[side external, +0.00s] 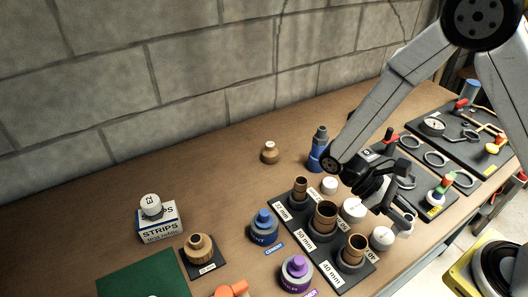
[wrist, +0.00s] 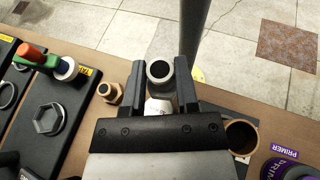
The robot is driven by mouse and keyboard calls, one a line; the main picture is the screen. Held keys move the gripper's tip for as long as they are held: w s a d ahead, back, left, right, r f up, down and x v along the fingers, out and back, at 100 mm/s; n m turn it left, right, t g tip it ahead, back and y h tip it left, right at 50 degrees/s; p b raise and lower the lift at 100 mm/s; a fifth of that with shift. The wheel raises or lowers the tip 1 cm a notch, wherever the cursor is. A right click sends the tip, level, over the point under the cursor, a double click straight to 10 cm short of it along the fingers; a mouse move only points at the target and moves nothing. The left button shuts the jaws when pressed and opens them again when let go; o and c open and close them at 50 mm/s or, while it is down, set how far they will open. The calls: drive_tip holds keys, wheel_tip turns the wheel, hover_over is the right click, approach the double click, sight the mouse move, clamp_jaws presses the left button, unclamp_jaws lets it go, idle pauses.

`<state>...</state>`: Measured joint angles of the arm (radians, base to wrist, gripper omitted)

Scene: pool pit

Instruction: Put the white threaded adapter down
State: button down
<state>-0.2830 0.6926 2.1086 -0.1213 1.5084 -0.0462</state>
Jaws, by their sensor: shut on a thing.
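My gripper (wrist: 160,84) has its two black fingers closed on the white threaded adapter (wrist: 160,70), whose open round end faces the wrist camera. A whitish faceted part (wrist: 158,107) shows just below that end; I cannot tell if it belongs to the adapter. I cannot tell whether the adapter touches anything beneath.
A brass fitting (wrist: 108,92) is left of my gripper in the wrist view. A purple primer can (side external: 296,273) and blue can (side external: 264,227) stand nearby.

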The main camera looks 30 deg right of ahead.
drive_tip(key=s+a+r+m+y, duration=0.1)
drive_tip(key=s+a+m+y, duration=0.1)
drive_tip(key=a+m+y, duration=1)
drive_tip(key=w+a+r+m+t+y, duration=0.1)
drive_tip(key=w+a+m+t+y, duration=0.2)
drive_tip(key=w, duration=0.5)
drive_tip(key=w+a+r+m+t+y, duration=0.2)
drive_tip(key=w+a+m+t+y, duration=0.1)
drive_tip(key=w+a+m+t, duration=0.2)
drive_tip(key=w+m+t, duration=0.1)
drive_tip(key=w+t, duration=0.1)
drive_tip(key=w, duration=0.1)
drive_tip(key=shift+a+y, duration=0.3)
drive_tip(key=shift+y, duration=0.1)
drive_tip(key=shift+f, duration=0.1)
drive_tip(key=w+a+f, duration=0.2)
drive_tip(key=w, duration=0.1)
drive_tip(key=w+a+f, duration=0.2)
drive_tip(key=w+f, duration=0.1)
drive_tip(key=w, duration=0.1)
drive_tip(key=w+a+f, duration=0.2)
drive_tip(key=w+f, duration=0.1)
drive_tip(key=shift+w, duration=0.35)
drive_tip(key=shift+w+a+f, duration=0.2)
drive_tip(key=shift+w+f, duration=0.3)
drive_tip(key=shift+f, duration=0.15)
